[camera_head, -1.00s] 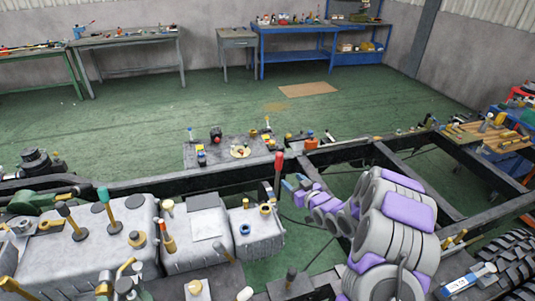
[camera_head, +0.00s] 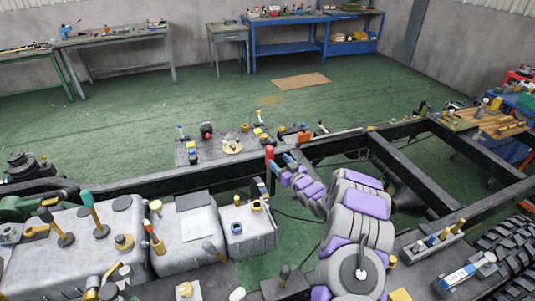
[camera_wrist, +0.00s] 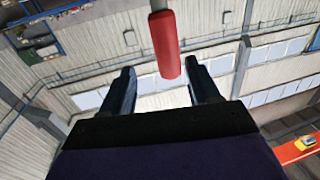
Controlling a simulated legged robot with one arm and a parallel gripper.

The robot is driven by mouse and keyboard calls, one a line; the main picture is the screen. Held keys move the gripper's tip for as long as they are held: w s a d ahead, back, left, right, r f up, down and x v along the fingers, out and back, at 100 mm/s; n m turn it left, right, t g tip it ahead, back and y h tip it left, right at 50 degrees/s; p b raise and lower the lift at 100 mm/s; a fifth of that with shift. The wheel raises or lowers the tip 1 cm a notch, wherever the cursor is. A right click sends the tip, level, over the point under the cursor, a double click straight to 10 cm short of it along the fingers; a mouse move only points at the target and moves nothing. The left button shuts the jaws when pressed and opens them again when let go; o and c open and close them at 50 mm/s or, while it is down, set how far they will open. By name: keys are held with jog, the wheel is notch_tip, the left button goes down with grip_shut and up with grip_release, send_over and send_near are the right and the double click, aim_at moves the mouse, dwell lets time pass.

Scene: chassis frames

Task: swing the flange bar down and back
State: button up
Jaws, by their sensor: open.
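The flange bar has a red grip (camera_head: 269,155) and stands about upright beside the dark chassis rail in the head view. My gripper (camera_head: 281,165) is just to its right, with the grip's lower part close to the fingers. In the wrist view the red grip (camera_wrist: 165,45) hangs from a pale rod at the top, and its end lies between the two dark fingers of my gripper (camera_wrist: 160,68). The fingers are apart, and a gap shows on each side of the grip. I cannot tell any contact. The bar's lower end is hidden.
Grey tanks (camera_head: 185,235) with upright handles stand at left. A board with small parts (camera_head: 190,152) lies beyond the rail. A tyre (camera_head: 510,255) is at lower right.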

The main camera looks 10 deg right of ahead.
aim_at(269, 157)
jog(key=w+a, duration=0.1)
jog(key=w, duration=0.1)
jog(key=w+a+b, duration=0.1)
jog(key=w+a, duration=0.3)
jog(key=shift+w, duration=0.2)
jog(key=shift+w+d+r+b, duration=0.1)
jog(key=shift+w+d+b, duration=0.2)
jog(key=shift+w+d, duration=0.45)
jog(key=shift+s+a, duration=0.15)
jog(key=shift+a, duration=0.3)
jog(key=shift+c, duration=0.2)
jog(key=shift+a, duration=0.2)
jog(key=shift+c, duration=0.8)
jog(key=shift+d, duration=0.1)
jog(key=c, duration=0.3)
jog(key=shift+d, duration=0.4)
jog(key=c, duration=0.3)
jog(key=shift+c, duration=0.8)
jog(key=shift+a, duration=0.3)
grip_shut()
